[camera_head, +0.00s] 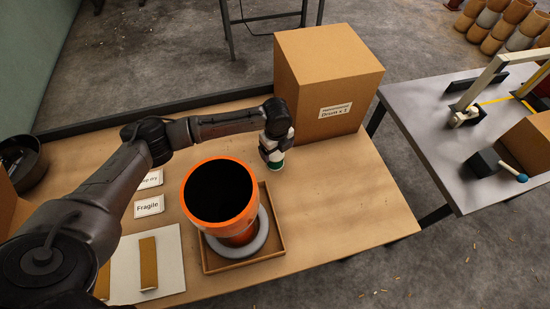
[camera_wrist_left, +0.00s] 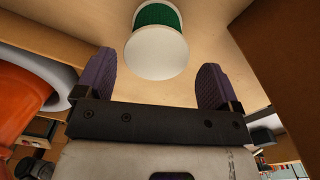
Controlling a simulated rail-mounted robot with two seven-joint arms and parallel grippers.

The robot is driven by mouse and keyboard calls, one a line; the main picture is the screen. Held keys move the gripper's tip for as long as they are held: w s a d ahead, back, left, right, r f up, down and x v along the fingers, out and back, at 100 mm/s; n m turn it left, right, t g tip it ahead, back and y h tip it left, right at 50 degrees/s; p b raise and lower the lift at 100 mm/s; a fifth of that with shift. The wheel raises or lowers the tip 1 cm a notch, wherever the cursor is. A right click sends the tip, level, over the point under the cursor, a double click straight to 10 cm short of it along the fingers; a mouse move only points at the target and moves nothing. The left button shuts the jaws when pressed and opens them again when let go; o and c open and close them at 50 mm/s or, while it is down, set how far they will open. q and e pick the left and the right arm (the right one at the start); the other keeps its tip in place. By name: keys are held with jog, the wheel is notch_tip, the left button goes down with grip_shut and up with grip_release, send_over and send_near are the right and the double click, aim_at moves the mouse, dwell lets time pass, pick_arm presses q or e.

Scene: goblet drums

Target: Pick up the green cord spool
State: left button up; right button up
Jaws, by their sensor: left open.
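The green cord spool (camera_wrist_left: 157,42) has a white round end and green cord. In the left wrist view it lies ahead of my left gripper (camera_wrist_left: 155,85), between the lines of the two purple fingers. The fingers are apart, and no contact with the spool shows. In the head view a bit of green of the spool (camera_head: 276,166) shows just under my left gripper (camera_head: 274,152), on the wooden table between the drum and the cardboard box. The gripper hides most of it there. My right gripper is in neither view.
An orange goblet drum (camera_head: 240,212) stands on a grey ring in a wooden tray (camera_head: 270,254), left of the spool. A large cardboard box (camera_head: 318,65) stands close behind and right. The table's front right (camera_head: 350,205) is clear. A grey table (camera_head: 425,120) stands farther right.

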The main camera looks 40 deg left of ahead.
aim_at(275, 154)
pick_arm(q)
jog(key=f, duration=0.3)
jog(key=f+b, duration=0.1)
jog(key=shift+s+f, duration=0.15)
jog(key=shift+s, duration=0.1)
jog(key=shift+f, duration=0.3)
jog(key=shift+c, duration=0.3)
jog(key=c, duration=0.8)
jog(key=shift+r, duration=0.2)
